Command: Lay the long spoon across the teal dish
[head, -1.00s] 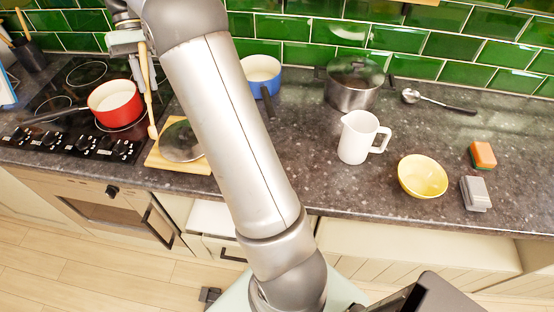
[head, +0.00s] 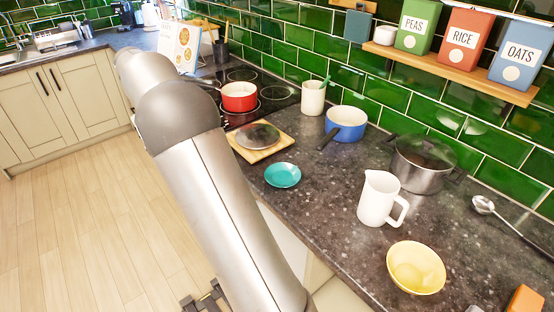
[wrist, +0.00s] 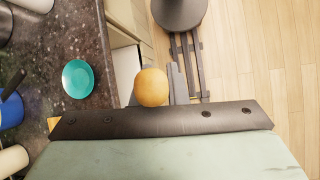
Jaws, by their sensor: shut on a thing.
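The teal dish (head: 282,175) lies on the dark worktop near its front edge, empty. It also shows in the wrist view (wrist: 77,77), left of my gripper. My gripper (wrist: 152,100) is shut on the long wooden spoon (wrist: 150,86). Only a rounded, orange-brown end of the spoon shows, pointing toward the wrist camera. It is apart from the dish, with floor and cabinet fronts behind it in that view. In the head view my arm hides both gripper and spoon.
A wooden board with a lid (head: 258,137) lies beside the dish, toward the red pan (head: 239,97). A blue pot (head: 346,122), cream crock (head: 313,97), white jug (head: 379,198), yellow bowl (head: 416,267) and steel pot (head: 423,163) stand around. Worktop between dish and jug is clear.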

